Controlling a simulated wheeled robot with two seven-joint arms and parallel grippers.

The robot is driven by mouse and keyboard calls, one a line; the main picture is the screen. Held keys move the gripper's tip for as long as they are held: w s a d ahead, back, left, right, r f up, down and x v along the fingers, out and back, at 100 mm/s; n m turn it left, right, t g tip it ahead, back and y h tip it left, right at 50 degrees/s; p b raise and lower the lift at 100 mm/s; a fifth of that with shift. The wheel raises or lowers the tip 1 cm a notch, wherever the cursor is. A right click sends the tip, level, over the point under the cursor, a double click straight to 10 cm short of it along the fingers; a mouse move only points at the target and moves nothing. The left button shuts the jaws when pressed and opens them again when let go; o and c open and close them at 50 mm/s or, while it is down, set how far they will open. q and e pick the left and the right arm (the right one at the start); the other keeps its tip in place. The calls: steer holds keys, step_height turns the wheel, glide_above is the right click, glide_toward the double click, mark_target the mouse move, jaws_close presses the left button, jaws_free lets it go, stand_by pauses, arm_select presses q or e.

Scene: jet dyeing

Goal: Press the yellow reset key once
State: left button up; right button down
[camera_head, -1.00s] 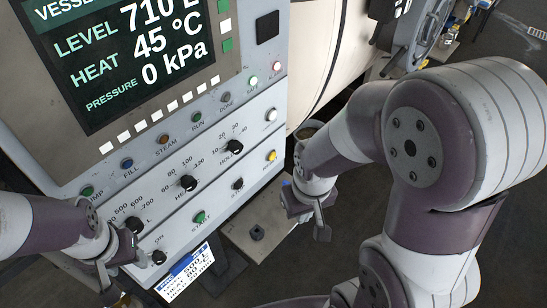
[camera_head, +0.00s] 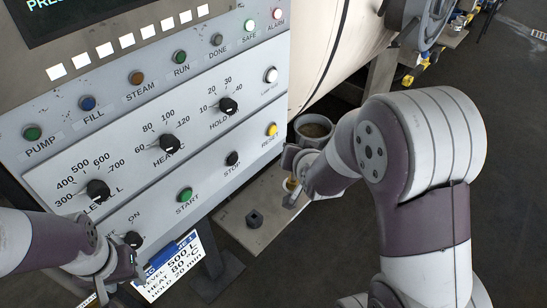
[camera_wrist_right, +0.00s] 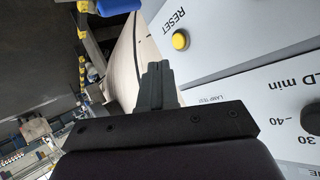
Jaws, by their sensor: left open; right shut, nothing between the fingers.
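The yellow reset key (camera_head: 271,129) is a small round button at the right edge of the sloped grey control panel (camera_head: 215,180), above the word RESET. It also shows in the right wrist view (camera_wrist_right: 181,41), to the upper right of my fingers. My right gripper (camera_head: 292,198) is to the right of the panel and below the key, apart from it. Its dark fingers (camera_wrist_right: 158,72) are shut with nothing between them. My left gripper (camera_head: 122,283) is open at the panel's lower left, near the ON knob; its fingertips are partly unclear.
The green START button (camera_head: 185,195), black STOP button (camera_head: 232,158) and white lamp-test button (camera_head: 271,75) are near the key. A cup-like container (camera_head: 314,128) stands behind my right gripper. A recipe card (camera_head: 171,265) hangs below the panel. Dark floor lies to the right.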

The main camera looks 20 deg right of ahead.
mark_target(272, 130)
arm_select(q)
step_height(272, 130, down, 14)
steer(key=b, duration=0.9)
steer(key=shift+r, duration=0.25)
arm_select(e)
steer(key=w+d+f+m+t+h, duration=0.2)
steer(key=d+f+m+t+h, duration=0.1)
steer(key=t, duration=0.4)
step_height(272, 130, down, 3)
steer(key=shift+d+r+m+h, duration=0.2)
steer(key=shift+d+m+h, duration=0.1)
steer(key=shift+d+m, duration=0.75)
steer(key=shift+w, duration=0.15)
steer(key=w+a, duration=0.1)
steer(key=w, duration=0.1)
steer(key=w+a+b, duration=0.1)
steer(key=w, duration=0.1)
steer(key=w+a, duration=0.1)
steer(key=w, duration=0.1)
steer(key=shift+w+a+f+b, duration=0.15)
steer(key=shift+a+b, duration=0.15)
arm_select(q)
steer(key=shift+f, duration=0.7)
arm_select(e)
steer(key=shift+w+a, duration=0.35)
steer(key=shift+w, duration=0.3)
